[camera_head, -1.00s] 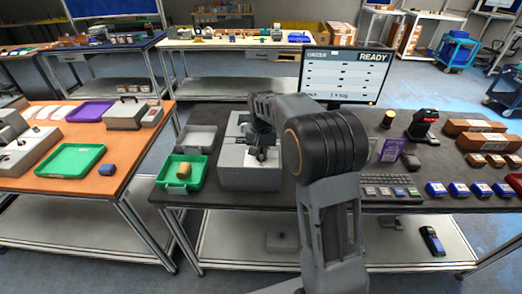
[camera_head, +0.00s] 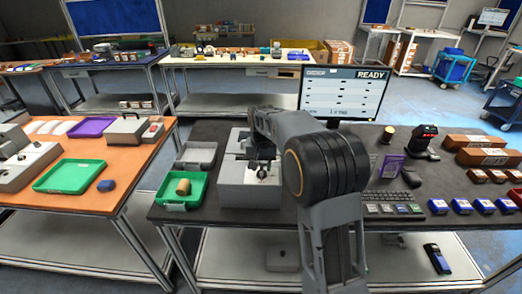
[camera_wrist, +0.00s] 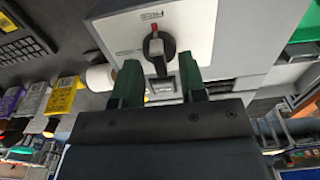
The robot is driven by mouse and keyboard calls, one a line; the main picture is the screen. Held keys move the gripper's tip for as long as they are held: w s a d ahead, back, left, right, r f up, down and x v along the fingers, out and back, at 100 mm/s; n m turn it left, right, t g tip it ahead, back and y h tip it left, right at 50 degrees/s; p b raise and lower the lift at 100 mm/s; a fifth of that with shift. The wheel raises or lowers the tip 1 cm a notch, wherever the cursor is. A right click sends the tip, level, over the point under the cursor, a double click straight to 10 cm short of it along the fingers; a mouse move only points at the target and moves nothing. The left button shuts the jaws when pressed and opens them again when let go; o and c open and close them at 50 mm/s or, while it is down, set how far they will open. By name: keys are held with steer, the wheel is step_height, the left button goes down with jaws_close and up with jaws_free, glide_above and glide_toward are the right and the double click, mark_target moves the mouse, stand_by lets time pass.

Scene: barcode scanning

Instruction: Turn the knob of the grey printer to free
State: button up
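The grey printer (camera_head: 248,196) stands on the dark table, left of my arm in the head view. In the wrist view its pale panel (camera_wrist: 195,30) carries a black knob (camera_wrist: 157,45) with a red mark at one end. The red mark points towards the upper label (camera_wrist: 150,15); a second label (camera_wrist: 124,51) lies to the left. The lettering is too small to read surely. My gripper (camera_wrist: 159,70) is open, its green fingers apart on either side of the knob's lower end. Contact with the knob cannot be told. In the head view my arm partly hides the gripper.
A green tray (camera_head: 197,183) with a tan roll and a grey tray (camera_head: 193,163) sit left of the printer. A monitor (camera_head: 343,92) reading READY stands behind my arm. A keyboard (camera_head: 384,196), a scanner (camera_head: 421,137) and several boxes lie to the right.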

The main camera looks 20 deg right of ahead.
step_height(320, 180, up, 13)
stand_by(0.4)
steer(key=shift+w+f, duration=0.1)
steer(key=n, duration=0.2)
glide_above(263, 172)
steer(key=shift+t, duration=0.3)
step_height(263, 172, down, 5)
steer(key=shift+w+f, duration=0.1)
steer(key=shift+f, duration=0.05)
steer(key=s+f+n+t, duration=0.1)
steer(key=s+t, duration=0.1)
steer(key=s, duration=0.9)
steer(key=s+f+t, duration=0.1)
steer(key=s, duration=1)
steer(key=shift+a+f+n+t, duration=0.15)
steer(key=shift+f+n+t, duration=0.25)
